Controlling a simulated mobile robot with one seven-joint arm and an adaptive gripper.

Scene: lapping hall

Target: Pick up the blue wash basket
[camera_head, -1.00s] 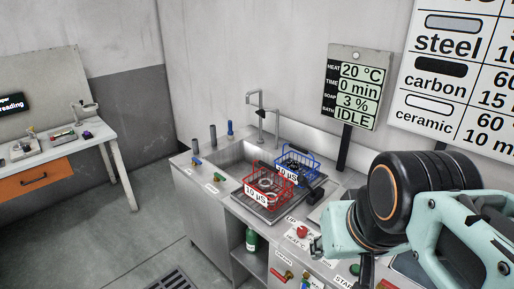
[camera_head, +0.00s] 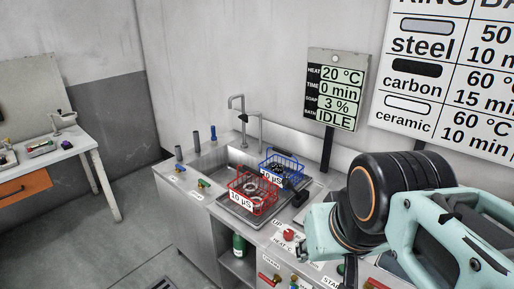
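The blue wash basket (camera_head: 288,172) is a wire basket with dark parts inside and a white label that seems to read 10 µS. It stands on the steel drain area of the sink counter, behind and right of a red wire basket (camera_head: 251,190). The red basket holds rings, and its label reads 10 µS. It hides part of the blue basket's front left. My arm fills the lower right, in front of the counter and right of both baskets. The fingers of my gripper are not clearly visible, so its opening cannot be made out.
A tall tap (camera_head: 243,120) rises behind the sink. A display (camera_head: 336,92) reading IDLE stands on a post behind the baskets. A red button (camera_head: 289,235) sits on the front counter. A green bottle (camera_head: 239,245) stands on the shelf below. The floor at left is clear.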

